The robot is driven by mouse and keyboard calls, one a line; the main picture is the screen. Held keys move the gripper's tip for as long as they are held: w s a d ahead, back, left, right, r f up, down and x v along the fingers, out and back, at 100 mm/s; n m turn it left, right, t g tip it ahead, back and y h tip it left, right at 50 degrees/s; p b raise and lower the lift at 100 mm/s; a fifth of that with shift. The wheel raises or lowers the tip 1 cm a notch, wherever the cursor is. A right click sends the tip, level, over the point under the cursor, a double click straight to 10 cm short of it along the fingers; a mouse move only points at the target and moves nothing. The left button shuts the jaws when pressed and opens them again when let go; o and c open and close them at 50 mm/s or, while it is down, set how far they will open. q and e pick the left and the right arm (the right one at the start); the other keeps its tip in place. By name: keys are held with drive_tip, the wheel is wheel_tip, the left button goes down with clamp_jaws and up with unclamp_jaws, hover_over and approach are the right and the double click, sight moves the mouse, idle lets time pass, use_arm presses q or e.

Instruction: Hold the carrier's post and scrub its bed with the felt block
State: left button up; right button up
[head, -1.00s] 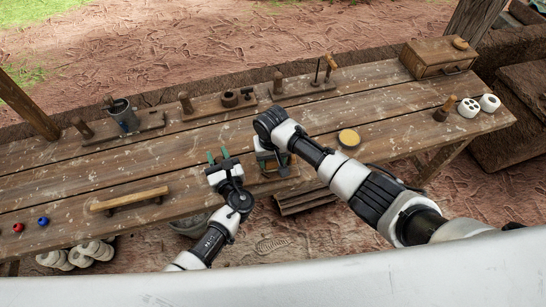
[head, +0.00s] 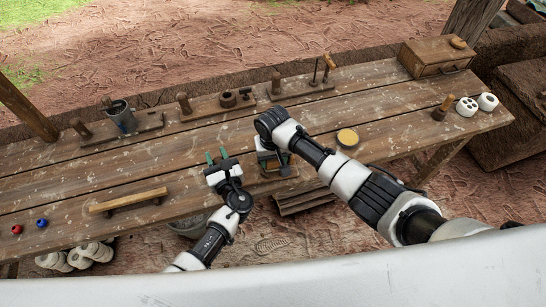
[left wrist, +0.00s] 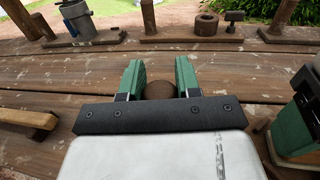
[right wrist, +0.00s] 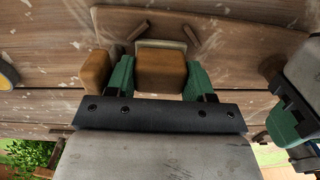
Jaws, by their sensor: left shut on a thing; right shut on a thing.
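My left gripper (left wrist: 160,85) is shut on the round brown top of the carrier's post (left wrist: 160,90). In the head view my left gripper (head: 217,157) stands over the front of the bench, and the post is hidden there. My right gripper (right wrist: 160,80) is shut on the wooden-backed felt block (right wrist: 162,70), with a pale strip along its far edge. Beyond the block lies the carrier's wooden bed (right wrist: 115,24) with short slanted ribs. I cannot tell whether the felt touches the bed. In the head view my right gripper (head: 268,162) is just right of the left one.
A wooden bar handle (head: 128,201) and red (head: 17,230) and blue balls (head: 42,223) lie to the left. A round yellow-topped tin (head: 347,138) is to the right. Tool racks, a grey mug (head: 122,117) and a wooden chest (head: 437,58) line the back.

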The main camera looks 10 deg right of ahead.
drive_tip(key=shift+a, duration=0.35)
drive_tip(key=shift+r, duration=2)
use_arm(q)
drive_tip(key=o, duration=1.1)
drive_tip(key=v, duration=1.2)
use_arm(e)
drive_tip(key=shift+s, duration=0.1)
